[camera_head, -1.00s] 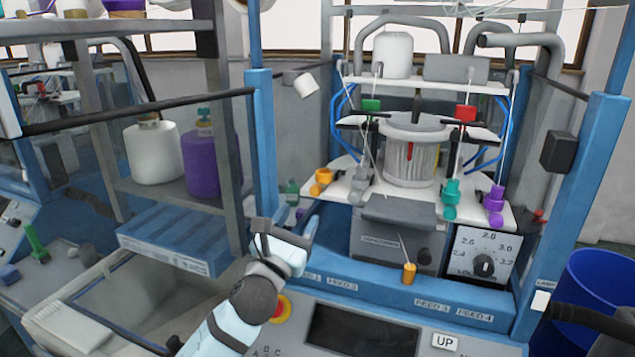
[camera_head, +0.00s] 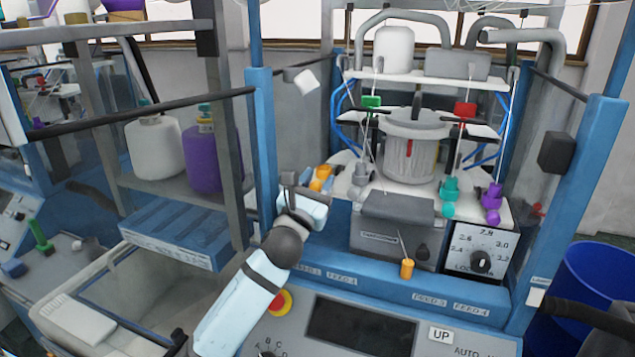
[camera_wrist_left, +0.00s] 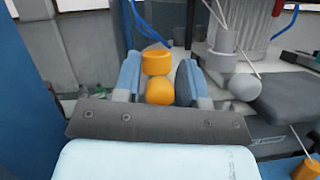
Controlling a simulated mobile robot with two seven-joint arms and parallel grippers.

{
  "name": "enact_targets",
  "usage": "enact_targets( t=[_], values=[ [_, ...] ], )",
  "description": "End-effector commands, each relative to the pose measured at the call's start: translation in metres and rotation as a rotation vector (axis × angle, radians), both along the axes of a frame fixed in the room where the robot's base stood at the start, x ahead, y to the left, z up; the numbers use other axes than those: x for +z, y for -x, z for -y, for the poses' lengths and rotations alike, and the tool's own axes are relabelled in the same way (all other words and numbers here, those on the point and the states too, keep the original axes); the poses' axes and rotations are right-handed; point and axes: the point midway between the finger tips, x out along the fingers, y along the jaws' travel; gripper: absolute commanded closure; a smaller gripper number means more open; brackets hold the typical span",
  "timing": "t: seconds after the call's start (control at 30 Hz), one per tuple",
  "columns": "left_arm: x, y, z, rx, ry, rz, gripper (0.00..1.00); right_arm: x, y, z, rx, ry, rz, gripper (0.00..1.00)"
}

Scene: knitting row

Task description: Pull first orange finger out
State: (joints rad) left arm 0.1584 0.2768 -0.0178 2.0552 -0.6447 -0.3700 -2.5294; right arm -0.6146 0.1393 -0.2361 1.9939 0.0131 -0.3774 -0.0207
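The orange finger (camera_head: 321,173), a short peg with a rounded knob, sits at the left front of the knitting head's white plate. My left gripper (camera_head: 307,187) is right at it in the head view and partly covers it. In the left wrist view the orange finger (camera_wrist_left: 158,90) lies between the two blue fingers of the left gripper (camera_wrist_left: 160,78). The fingers are apart, one on each side, with narrow gaps visible beside the knob; no firm grip shows. My right gripper is not in view.
A grey finger (camera_head: 358,178) stands just right of the orange one; green (camera_head: 449,190) and purple (camera_head: 492,198) fingers are farther right. A small orange pot (camera_head: 407,268) with a needle stands on the blue front ledge. A blue post (camera_head: 262,150) rises close left of the gripper.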

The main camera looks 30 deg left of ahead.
Motion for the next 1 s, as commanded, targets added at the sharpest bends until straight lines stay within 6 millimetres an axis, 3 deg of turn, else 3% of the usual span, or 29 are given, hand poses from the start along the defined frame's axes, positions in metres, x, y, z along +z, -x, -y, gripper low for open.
enact_targets(
  t=[0.03,0.1,0.27,0.5,0.73,0.77,0.8,0.83,1.0],
  values=[
    [0.0,0.0,0.0,-0.001,0.0,0.0,0.85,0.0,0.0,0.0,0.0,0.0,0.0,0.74],
    [0.0,0.0,0.0,-0.001,0.0,0.0,1.0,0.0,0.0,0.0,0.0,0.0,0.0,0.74],
    [0.0,0.005,0.002,-0.001,-0.002,-0.002,1.0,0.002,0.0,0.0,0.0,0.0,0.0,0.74],
    [0.0,0.032,0.008,-0.003,-0.001,-0.002,1.0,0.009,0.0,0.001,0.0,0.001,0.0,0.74],
    [-0.002,0.032,0.009,-0.004,0.001,-0.002,1.0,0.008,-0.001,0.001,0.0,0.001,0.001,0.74],
    [-0.002,0.032,0.009,-0.004,0.001,-0.002,0.63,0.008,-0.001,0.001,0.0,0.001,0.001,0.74],
    [-0.002,0.032,0.009,-0.005,0.0,-0.002,0.54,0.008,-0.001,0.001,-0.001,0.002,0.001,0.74],
    [-0.002,0.032,0.009,-0.004,0.001,-0.002,0.48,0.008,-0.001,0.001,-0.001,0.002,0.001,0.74],
    [-0.001,0.031,0.009,-0.003,0.0,-0.001,0.48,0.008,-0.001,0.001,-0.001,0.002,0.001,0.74]
  ],
)
